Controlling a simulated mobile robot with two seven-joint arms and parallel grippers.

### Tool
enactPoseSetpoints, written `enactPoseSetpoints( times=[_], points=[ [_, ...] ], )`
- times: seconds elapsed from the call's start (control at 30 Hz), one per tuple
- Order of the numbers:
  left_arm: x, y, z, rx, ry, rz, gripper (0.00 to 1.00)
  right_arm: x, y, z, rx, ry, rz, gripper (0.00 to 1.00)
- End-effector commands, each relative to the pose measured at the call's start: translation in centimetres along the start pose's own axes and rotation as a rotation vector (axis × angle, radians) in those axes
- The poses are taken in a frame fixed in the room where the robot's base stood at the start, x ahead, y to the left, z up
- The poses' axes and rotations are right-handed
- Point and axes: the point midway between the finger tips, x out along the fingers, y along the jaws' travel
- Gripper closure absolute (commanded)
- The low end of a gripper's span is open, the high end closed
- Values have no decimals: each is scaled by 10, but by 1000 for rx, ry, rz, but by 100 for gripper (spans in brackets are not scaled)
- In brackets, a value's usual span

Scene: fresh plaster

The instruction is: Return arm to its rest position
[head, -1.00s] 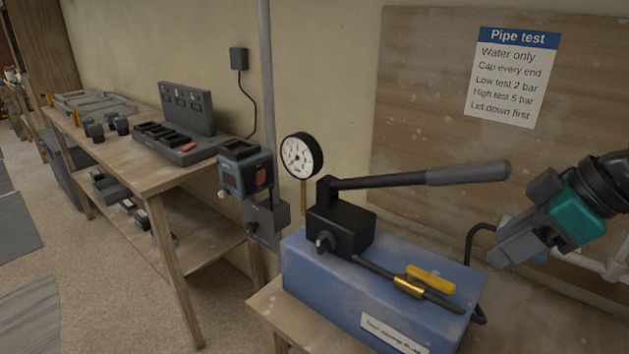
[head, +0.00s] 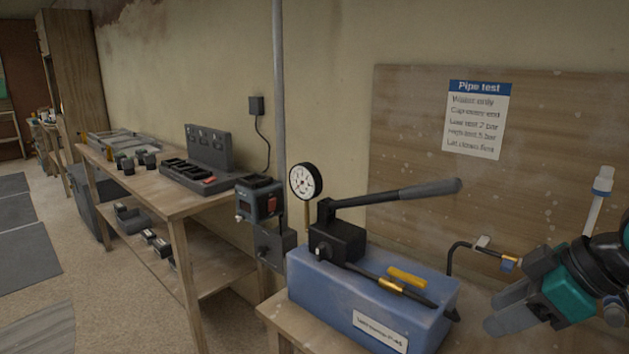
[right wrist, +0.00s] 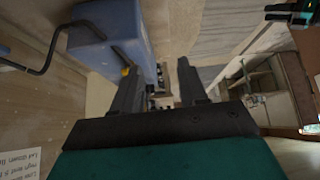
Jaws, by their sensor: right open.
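My right gripper (head: 507,310) is at the lower right of the head view, to the right of the blue test pump (head: 330,285). It is open and holds nothing. In the right wrist view its two fingers (right wrist: 158,90) are spread apart with only background between them. The pump has a long dark lever (head: 400,194), a round white gauge (head: 305,181) and a yellow-handled valve (head: 405,276). The pump's blue body (right wrist: 105,35) also shows at the upper left of the right wrist view, apart from the fingers.
The pump stands on a small wooden table (head: 275,312). A wooden workbench (head: 150,195) with chargers and tools stands along the wall at left. A board with a "Pipe test" sheet (head: 477,120) is behind the pump, with white piping at right.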

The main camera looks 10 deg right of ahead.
Motion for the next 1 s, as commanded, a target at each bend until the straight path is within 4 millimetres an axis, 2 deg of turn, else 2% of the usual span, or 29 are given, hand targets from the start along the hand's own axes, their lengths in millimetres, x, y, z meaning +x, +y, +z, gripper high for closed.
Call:
enactPoseSetpoints(
  times=[0.03, 0.27, 0.47, 0.7, 0.8, 1.0],
  points=[
    [0, -1, 1, 0, 0, -2, 57, 15, -1, 2, 4, 25, -8, 57],
    [1, -3, 6, 2, -1, -8, 57, 85, -3, 13, 23, 154, 14, 57],
    [1, -5, 11, 4, -4, -15, 57, 150, -19, 34, 89, 272, 66, 57],
    [2, -8, 16, 6, -5, -22, 57, 211, -56, 74, 205, 362, 169, 57],
    [2, -10, 19, 7, -7, -26, 57, 231, -76, 94, 257, 375, 220, 57],
    [2, -12, 23, 9, -9, -31, 57, 258, -121, 130, 339, 366, 317, 57]
  ],
)
